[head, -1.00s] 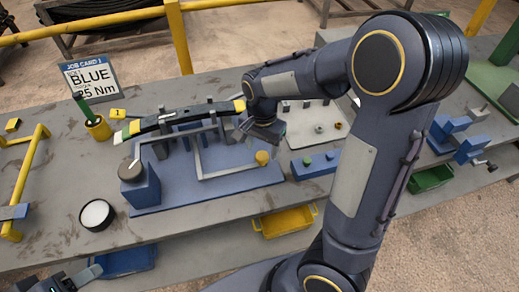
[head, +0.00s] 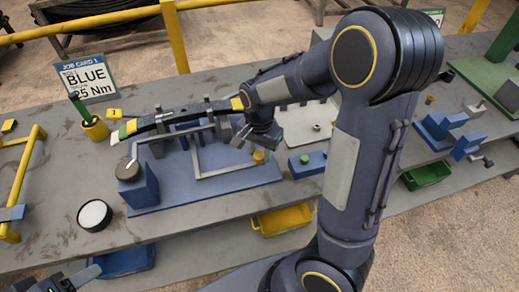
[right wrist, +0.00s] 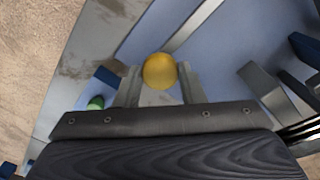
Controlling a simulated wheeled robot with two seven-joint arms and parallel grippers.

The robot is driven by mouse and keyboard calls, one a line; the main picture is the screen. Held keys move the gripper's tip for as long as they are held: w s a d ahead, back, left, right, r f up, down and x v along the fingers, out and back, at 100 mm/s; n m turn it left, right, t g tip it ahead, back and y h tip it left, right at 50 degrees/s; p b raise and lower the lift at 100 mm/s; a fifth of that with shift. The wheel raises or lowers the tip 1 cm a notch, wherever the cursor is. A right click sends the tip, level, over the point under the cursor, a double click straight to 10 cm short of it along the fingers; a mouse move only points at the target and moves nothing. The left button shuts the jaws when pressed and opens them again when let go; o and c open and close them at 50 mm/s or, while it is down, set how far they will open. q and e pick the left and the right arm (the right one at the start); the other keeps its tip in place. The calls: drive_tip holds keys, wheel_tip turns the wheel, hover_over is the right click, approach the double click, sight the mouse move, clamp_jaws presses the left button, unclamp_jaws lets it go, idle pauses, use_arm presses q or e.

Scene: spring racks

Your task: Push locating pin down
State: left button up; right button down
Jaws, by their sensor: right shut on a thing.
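The locating pin shows as a yellow round knob (head: 259,156) at the right front corner of the grey frame on the blue fixture plate (head: 230,180). In the right wrist view the knob (right wrist: 160,71) sits between the two fingers of my right gripper (right wrist: 160,88), which is shut on it from above. The pin's shaft is hidden. A dark leaf spring (head: 165,122) with green and yellow bands lies across the fixture. My left gripper (head: 72,281) shows only in part at the bottom left edge, away from the fixture; its fingers are unclear.
A blue block with a round grey top (head: 128,168) stands at the fixture's left front. A white-topped round pot (head: 94,215), a yellow cup (head: 95,128) and a job card (head: 87,78) stand left. A yellow bin (head: 285,219) sits below the bench edge.

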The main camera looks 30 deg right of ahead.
drive_tip(key=shift+f+b, duration=1.45)
drive_tip(key=shift+f, duration=0.55)
drive_tip(key=shift+s+r, duration=0.1)
drive_tip(key=c, duration=0.9)
unclamp_jaws()
drive_tip(key=shift+c, duration=0.2)
drive_tip(key=shift+r, duration=0.1)
wheel_tip(320, 180, up, 8)
drive_tip(key=shift+f+p, duration=0.2)
drive_tip(key=shift+p, duration=0.1)
drive_tip(key=s+a+r+n+t+y, duration=0.2)
drive_tip(key=s+n, duration=0.3)
drive_tip(key=s, duration=0.3)
drive_tip(key=s+a+r+n+t+y, duration=0.1)
drive_tip(key=s+a+r+n+t, duration=0.1)
drive_tip(key=s+n, duration=0.3)
drive_tip(key=s+r+t, duration=0.1)
drive_tip(key=s, duration=0.2)
drive_tip(key=shift+s+t+y, duration=0.3)
drive_tip(key=shift+s+y, duration=0.05)
drive_tip(key=shift+y, duration=0.05)
